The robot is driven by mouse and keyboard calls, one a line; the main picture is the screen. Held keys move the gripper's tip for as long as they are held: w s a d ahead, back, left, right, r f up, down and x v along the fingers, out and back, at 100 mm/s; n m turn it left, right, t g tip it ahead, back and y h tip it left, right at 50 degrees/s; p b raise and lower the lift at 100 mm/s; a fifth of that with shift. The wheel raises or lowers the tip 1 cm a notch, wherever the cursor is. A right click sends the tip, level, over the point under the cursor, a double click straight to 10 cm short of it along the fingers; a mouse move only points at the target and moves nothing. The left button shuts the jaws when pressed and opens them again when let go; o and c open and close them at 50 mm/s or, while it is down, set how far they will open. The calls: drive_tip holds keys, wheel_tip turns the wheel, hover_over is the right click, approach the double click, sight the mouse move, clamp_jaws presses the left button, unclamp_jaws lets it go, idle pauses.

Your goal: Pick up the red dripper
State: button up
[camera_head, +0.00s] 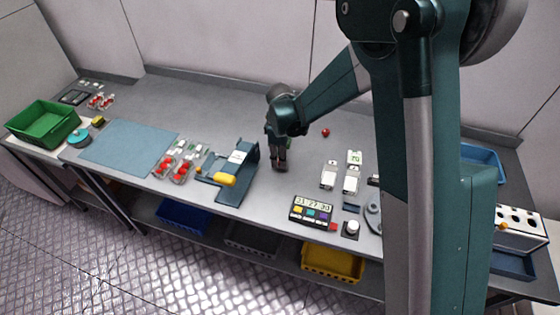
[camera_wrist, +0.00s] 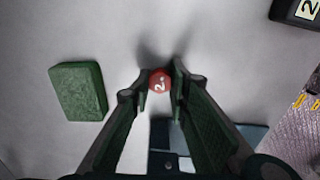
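My gripper (camera_head: 280,166) points down at the middle of the table, and its fingers are close together. In the wrist view, my fingertips (camera_wrist: 160,80) stand on either side of a small red faceted piece (camera_wrist: 161,82) marked with a white "2". I cannot tell whether the fingers press on it or only flank it. This piece is not clearly visible in the head view. A separate small red round thing (camera_head: 326,132) lies behind and to the right of my gripper. Nothing clearly shaped like a dripper shows, so I cannot tell which red thing is meant.
A green block (camera_wrist: 80,91) lies close behind my gripper. A blue stand (camera_head: 250,164) with a yellow part is to the left. Punnets of red berries (camera_head: 165,167) stand further left. A display box (camera_head: 312,212) is at the front right. The table's back strip is mostly clear.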

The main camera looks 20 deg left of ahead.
wheel_tip(320, 180, up, 10)
idle(0.8)
idle(0.8)
drive_tip(key=w+d+m, duration=0.2)
drive_tip(key=w+d, duration=0.4)
drive_tip(key=d, duration=0.5)
drive_tip(key=w+d+m, duration=0.1)
drive_tip(key=w+d, duration=0.6)
drive_tip(key=d, duration=0.4)
drive_tip(key=w+d+m, duration=0.2)
drive_tip(key=w+d, duration=0.4)
drive_tip(key=d, duration=0.5)
drive_tip(key=w+d+m+p, duration=0.1)
drive_tip(key=w+d+m, duration=0.2)
drive_tip(key=d, duration=3.4)
drive_tip(key=shift+d+r+m, duration=0.3)
drive_tip(key=shift+r+m, duration=0.05)
drive_tip(key=shift+m, duration=0.75)
drive_tip(key=shift+w, duration=0.1)
